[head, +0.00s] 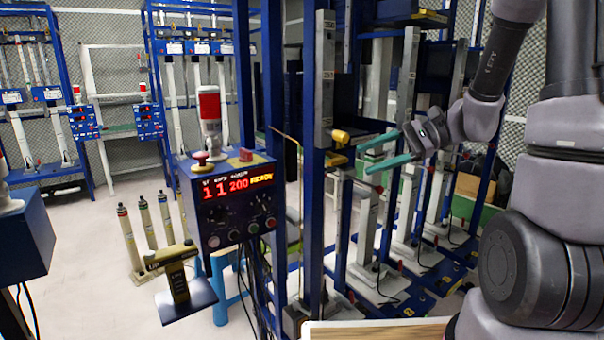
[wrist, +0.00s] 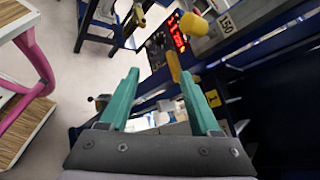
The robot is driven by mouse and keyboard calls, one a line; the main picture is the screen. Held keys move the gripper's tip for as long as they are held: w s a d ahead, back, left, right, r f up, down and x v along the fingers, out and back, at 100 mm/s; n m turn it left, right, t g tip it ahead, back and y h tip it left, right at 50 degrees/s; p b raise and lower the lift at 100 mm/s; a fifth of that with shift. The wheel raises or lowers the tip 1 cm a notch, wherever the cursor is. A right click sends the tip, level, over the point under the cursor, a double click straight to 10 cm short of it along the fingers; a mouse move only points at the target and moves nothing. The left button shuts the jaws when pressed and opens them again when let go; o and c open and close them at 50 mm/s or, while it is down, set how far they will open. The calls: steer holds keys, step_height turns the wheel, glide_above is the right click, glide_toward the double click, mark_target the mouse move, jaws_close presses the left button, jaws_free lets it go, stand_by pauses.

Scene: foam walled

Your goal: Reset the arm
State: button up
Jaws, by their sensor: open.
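My gripper (head: 372,152) has two teal fingers and is at the right of centre in the head view, held out in front of the blue machine frame. The fingers are apart with nothing between them. In the wrist view my gripper (wrist: 158,92) shows its teal fingers spread, with a yellow part of the machine beyond them. My grey arm (head: 560,190) comes in from the right side of the head view and bends down to the gripper. A yellow knob (head: 340,136) on the frame is just left of the fingertips; I cannot tell whether they touch.
A control box (head: 230,205) with a red lit display stands left of the frame (head: 314,200). Several blue machine frames stand behind and to the right. A blue stool (head: 228,290) is below the box. A wooden-topped surface (head: 375,330) is at the bottom. Open floor (head: 100,260) lies at left.

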steer(key=s+d+r+n+t+h, duration=0.6)
steer(key=s+d+r+h, duration=0.2)
steer(key=s+r+h, duration=0.2)
steer(key=shift+s+d+r+n+h, duration=0.3)
steer(key=shift+d+r+n+h, duration=0.1)
steer(key=shift+r+h, duration=0.35)
